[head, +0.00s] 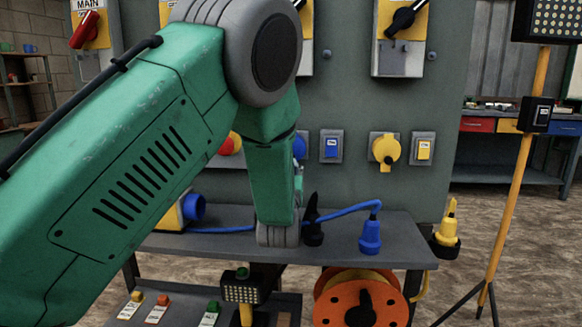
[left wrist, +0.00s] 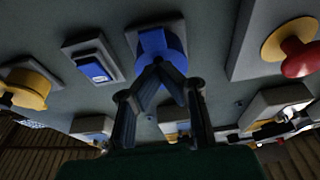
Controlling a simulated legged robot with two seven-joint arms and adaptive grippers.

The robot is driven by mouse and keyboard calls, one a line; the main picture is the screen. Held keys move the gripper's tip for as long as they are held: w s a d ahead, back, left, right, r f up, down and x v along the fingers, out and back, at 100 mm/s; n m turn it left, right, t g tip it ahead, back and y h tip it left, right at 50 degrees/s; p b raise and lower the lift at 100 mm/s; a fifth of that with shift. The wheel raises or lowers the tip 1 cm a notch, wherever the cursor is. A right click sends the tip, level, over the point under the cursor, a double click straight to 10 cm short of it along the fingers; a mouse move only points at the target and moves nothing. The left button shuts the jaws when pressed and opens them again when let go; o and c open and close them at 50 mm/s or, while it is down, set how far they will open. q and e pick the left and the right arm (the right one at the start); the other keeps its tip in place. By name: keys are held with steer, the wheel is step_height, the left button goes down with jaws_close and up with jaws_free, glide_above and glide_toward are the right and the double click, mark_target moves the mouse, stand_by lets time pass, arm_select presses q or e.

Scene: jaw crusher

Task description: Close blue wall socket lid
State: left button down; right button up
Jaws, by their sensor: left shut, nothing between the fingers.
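The blue wall socket (head: 299,147) is on the grey panel, mostly hidden behind my left arm in the head view. In the left wrist view the blue socket (left wrist: 153,42) sits on its grey plate at upper middle, and that picture is turned upside down. My left gripper (left wrist: 158,66) is shut and empty, with its fingertips in front of the socket's blue part. I cannot tell whether they touch it, nor how far the lid is open. In the head view the left gripper is mostly hidden by the arm. My right gripper is in neither view.
A blue switch (head: 331,147) and a yellow socket (head: 385,149) are to the right of the blue socket. A red button (head: 232,144) is to its left. Below, a grey shelf (head: 400,228) bears a blue plug (head: 370,236) with a cable. A yellow tripod stands at right.

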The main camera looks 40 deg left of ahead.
arm_select(q)
steer(key=v, duration=1.2)
steer(key=shift+f, duration=0.1)
